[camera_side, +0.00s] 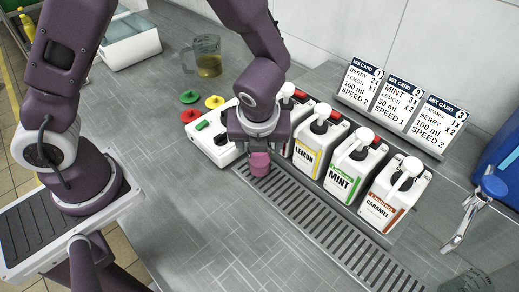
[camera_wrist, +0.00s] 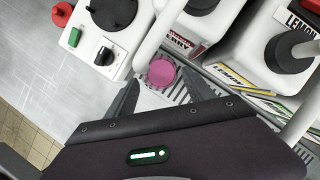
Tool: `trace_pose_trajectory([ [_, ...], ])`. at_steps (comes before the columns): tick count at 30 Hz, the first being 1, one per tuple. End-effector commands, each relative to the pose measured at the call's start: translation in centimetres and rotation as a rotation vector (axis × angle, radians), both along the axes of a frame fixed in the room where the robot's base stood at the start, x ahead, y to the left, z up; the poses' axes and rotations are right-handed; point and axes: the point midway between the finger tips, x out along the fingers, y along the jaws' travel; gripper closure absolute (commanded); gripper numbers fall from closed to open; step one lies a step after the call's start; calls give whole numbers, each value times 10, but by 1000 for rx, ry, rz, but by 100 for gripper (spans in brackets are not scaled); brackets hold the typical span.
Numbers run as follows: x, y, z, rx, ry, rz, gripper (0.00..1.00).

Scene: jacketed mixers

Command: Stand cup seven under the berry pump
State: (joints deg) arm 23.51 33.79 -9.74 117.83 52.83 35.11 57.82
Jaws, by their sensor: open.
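A small pink cup (camera_side: 259,163) is at the left end of the slotted drip grate, in front of the berry bottle; no number is readable on it. In the wrist view the cup (camera_wrist: 161,73) shows as a pink round just ahead of the fingertips, beside the berry bottle (camera_wrist: 187,38) with its red label. The white pump spout of that bottle reaches close by the cup. My gripper (camera_side: 259,148) is open directly over the cup in the side view. In the wrist view my gripper (camera_wrist: 163,90) has its fingers spread, one to each side of the cup. Whether they touch it is unclear.
Lemon (camera_side: 308,150), mint (camera_side: 353,165) and caramel (camera_side: 394,195) bottles stand in a row to the right behind the drip grate (camera_side: 335,228). A white mixer base (camera_side: 212,140) is close on the left. A glass jug (camera_side: 208,62) stands behind. The front counter is clear.

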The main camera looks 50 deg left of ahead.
Motion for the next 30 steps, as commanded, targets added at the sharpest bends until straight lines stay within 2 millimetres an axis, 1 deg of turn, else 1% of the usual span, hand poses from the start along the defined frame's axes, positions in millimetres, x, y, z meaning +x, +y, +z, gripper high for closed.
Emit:
trace_pose_trajectory([
  [1,-3,-3,10,-3,-3,0,38],
  [3,-6,-7,24,-3,-4,1,38],
  [6,-11,-12,41,-3,-3,-1,38],
  [9,-15,-16,54,-1,-2,-1,38],
  [13,-18,-18,61,-1,1,0,38],
  [21,-19,-18,62,0,1,0,38],
  [23,-20,-15,65,-6,-2,34,38],
  [25,-30,-2,78,-39,-9,196,38],
  [26,-39,6,87,-66,-12,324,38],
  [27,-55,18,103,-117,-20,549,38],
  [28,-68,25,117,-164,-37,717,38],
  [29,-77,33,129,-211,-76,848,38],
  [30,-86,43,145,-281,-140,1000,38],
])
